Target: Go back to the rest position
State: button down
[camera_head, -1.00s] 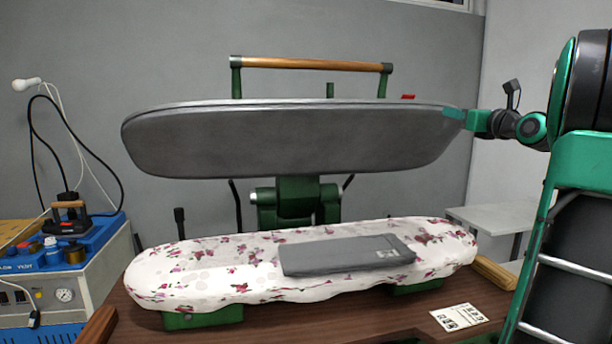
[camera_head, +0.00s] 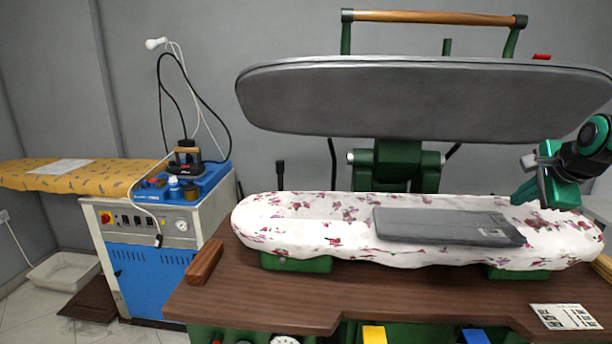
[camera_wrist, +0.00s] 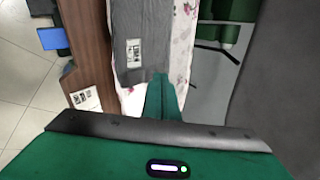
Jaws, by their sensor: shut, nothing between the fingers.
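My gripper (camera_head: 530,190) is at the right in the head view, above the right end of the flowered pressing board and below the raised upper plate. In the wrist view its green fingers (camera_wrist: 163,98) are together and hold nothing. A folded grey garment (camera_head: 440,225) with a small label lies flat on the board. It also shows in the wrist view (camera_wrist: 138,30), just beyond the fingertips. My gripper looks apart from it.
The raised grey press plate (camera_head: 420,100) hangs over the flowered board (camera_head: 290,230). A wooden table (camera_head: 260,290) carries the board, and a printed card (camera_head: 565,317) lies at its front right. A blue steam unit with an iron (camera_head: 187,157) stands to the left.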

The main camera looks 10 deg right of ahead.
jog(key=s+a+f+n+g+y, duration=0.1)
jog(key=s+a+f+n+g, duration=0.2)
jog(key=s, duration=0.6)
jog(key=s+a+f+n+g, duration=0.3)
jog(key=s+a+f+n, duration=0.3)
jog(key=s, duration=0.3)
jog(key=s+a+f+n+g+y, duration=0.1)
jog(key=s+a+f+n+g, duration=0.1)
jog(key=s+a+f+n, duration=0.3)
jog(key=s+f+n, duration=0.1)
jog(key=s, duration=0.3)
jog(key=shift+a+n+g+y, duration=0.3)
jog(key=shift+g, duration=0.1)
jog(key=shift+w+f, duration=0.1)
jog(key=shift+w+f, duration=0.25)
jog(key=shift+w, duration=0.35)
